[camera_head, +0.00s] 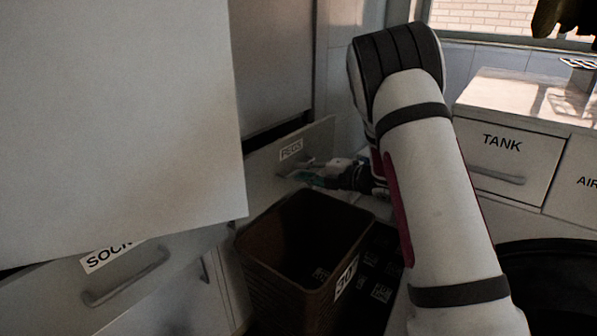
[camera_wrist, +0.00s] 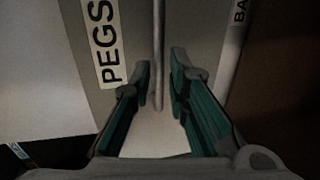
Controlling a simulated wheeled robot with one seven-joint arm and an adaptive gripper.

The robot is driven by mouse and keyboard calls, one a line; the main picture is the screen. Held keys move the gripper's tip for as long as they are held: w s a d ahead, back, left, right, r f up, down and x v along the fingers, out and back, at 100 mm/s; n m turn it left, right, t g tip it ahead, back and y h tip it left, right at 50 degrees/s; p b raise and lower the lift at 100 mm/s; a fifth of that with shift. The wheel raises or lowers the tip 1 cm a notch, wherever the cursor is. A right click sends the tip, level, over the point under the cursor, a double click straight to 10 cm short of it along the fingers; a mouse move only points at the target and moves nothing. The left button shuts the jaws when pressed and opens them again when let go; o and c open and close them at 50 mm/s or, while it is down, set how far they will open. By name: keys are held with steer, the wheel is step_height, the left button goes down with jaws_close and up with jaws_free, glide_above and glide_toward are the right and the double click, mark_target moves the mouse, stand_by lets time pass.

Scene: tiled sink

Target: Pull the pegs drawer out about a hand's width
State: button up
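The pegs drawer (camera_head: 262,163) is a pale front with a "PEGS" label (camera_head: 291,149), low in the cabinet left of centre. Its upper right corner stands out past the cabinet side, so it looks slightly open; how far I cannot tell. My gripper (camera_head: 306,176) is at its handle (camera_head: 300,166). In the wrist view, the handle (camera_wrist: 158,60) runs upright between the two green-padded fingers of my gripper (camera_wrist: 160,72), beside the label (camera_wrist: 104,40). Gaps show on both sides of the handle, so the fingers look open around it.
A brown bin (camera_head: 258,245) stands just below my gripper. A large white panel (camera_head: 120,110) fills the left foreground above a "SOCK…" drawer (camera_head: 130,285). A "TANK" drawer (camera_head: 508,165) is at the right, with a dark round object (camera_head: 555,275) below it.

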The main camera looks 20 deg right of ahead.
steer(key=v, duration=0.5)
steer(key=shift+r, duration=0.1)
stand_by(0.3)
